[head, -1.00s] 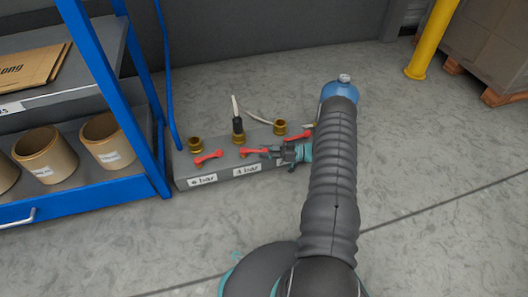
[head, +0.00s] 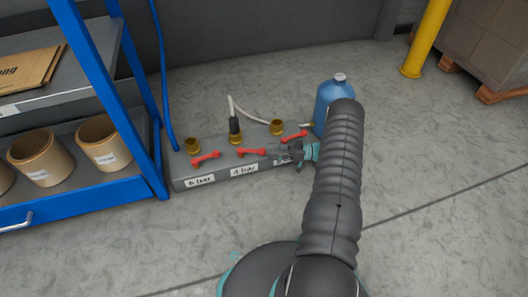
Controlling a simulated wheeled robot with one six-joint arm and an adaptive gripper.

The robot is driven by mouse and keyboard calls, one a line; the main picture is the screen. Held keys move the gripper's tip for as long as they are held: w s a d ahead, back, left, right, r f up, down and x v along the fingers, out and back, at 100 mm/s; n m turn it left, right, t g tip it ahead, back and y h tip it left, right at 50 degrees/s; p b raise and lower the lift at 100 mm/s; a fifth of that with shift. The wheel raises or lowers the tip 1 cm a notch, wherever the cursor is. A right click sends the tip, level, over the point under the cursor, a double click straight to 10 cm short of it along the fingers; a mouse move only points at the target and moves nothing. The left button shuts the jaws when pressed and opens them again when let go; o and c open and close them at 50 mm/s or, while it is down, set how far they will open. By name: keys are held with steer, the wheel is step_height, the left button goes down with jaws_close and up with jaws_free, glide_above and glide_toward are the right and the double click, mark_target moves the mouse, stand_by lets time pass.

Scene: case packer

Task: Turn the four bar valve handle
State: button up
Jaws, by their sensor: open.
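A grey valve block (head: 215,177) sits on the floor with three red handles. The 4 bar label (head: 244,171) is under the middle red handle (head: 251,152), which lies roughly lengthwise along the block. The left handle (head: 206,158) is above the 6 bar label (head: 200,181) and is tilted up to the right. The right handle (head: 295,136) is also tilted; the label below it is mostly hidden by my gripper.
Brass fittings stand behind the handles; the middle one (head: 235,138) carries a black plug with a pale hose. A blue bottle (head: 332,98) stands behind my arm. A blue shelf rack (head: 108,100) is close on the left. Floor in front is clear.

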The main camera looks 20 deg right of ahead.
steer(key=v, duration=0.7)
steer(key=shift+s+d, duration=0.15)
steer(key=shift+d, duration=0.15)
